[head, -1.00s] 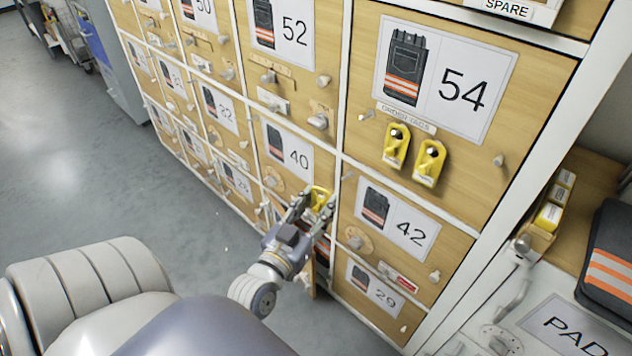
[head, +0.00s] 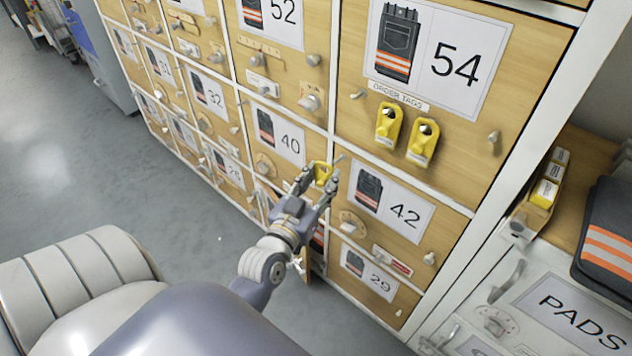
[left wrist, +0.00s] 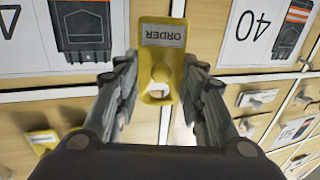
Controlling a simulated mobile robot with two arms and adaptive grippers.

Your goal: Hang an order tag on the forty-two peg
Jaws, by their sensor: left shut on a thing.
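My left gripper (head: 322,178) is shut on a yellow order tag (head: 320,169), held in front of the cabinet near the border between the 40 and 42 doors. In the left wrist view the tag (left wrist: 163,50) stands between the two fingers, its word ORDER upside down. The 42 door (head: 385,232) has a small pale peg (head: 340,158) at its upper left, close to the fingertips. I cannot tell whether the tag touches it. Two more yellow tags, left (head: 388,124) and right (head: 422,142), hang under the ORDER TAGS label on the 54 door. My right gripper is not in view.
The 42 door also has a dial (head: 350,223), a red-and-white label (head: 392,261) and a knob (head: 429,258). A lower door (head: 305,262) stands ajar beneath my left gripper. A PADS compartment (head: 575,315) is at right. Open grey floor (head: 90,190) lies left.

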